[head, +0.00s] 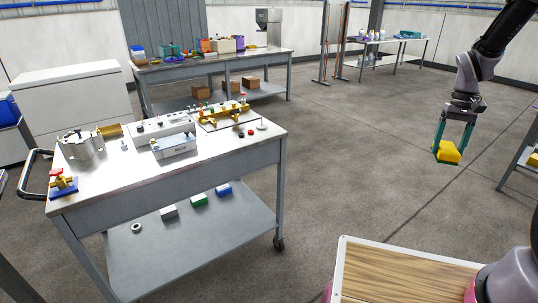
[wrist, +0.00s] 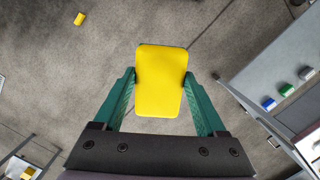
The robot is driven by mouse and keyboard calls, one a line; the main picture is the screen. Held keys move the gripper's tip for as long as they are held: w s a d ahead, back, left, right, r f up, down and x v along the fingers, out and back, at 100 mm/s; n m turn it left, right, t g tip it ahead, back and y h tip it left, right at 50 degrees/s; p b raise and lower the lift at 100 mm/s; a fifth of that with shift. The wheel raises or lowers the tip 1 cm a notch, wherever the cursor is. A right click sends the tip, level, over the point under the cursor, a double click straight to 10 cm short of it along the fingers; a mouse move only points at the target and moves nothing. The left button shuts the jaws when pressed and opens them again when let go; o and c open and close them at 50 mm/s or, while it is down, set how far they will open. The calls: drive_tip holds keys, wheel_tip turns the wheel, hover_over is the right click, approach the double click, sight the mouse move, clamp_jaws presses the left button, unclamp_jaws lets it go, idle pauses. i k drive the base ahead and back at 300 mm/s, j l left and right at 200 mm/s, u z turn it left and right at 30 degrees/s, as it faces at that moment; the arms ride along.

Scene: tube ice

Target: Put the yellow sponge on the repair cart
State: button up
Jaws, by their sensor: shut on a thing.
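My gripper (head: 450,148) is at the right of the head view, shut on the yellow sponge (head: 448,154) and holding it in the air over the open floor. In the wrist view the sponge (wrist: 160,80) sits between the two green fingers (wrist: 160,88). The repair cart (head: 170,188), a grey wheeled cart with a push handle, stands at the left in the head view, well apart from my gripper. Part of the cart shows at the right edge of the wrist view (wrist: 265,65).
A workbench (head: 215,64) stands behind. A small yellow thing (wrist: 79,19) lies on the floor. Floor between cart and gripper is clear.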

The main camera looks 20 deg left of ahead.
sight(118, 170)
drive_tip(key=j+u, duration=0.1)
drive_tip(key=u, duration=0.35)
drive_tip(key=j+u, duration=0.15)
drive_tip(key=u, duration=0.25)
drive_tip(key=i+u, duration=0.1)
drive_tip(key=u, duration=0.35)
drive_tip(key=j+u, duration=0.15)
drive_tip(key=u, duration=0.25)
drive_tip(key=i+j, duration=0.35)
drive_tip(key=i, duration=0.15)
drive_tip(key=i+j+u, duration=0.1)
drive_tip(key=i+j, duration=0.3)
drive_tip(key=i, duration=0.15)
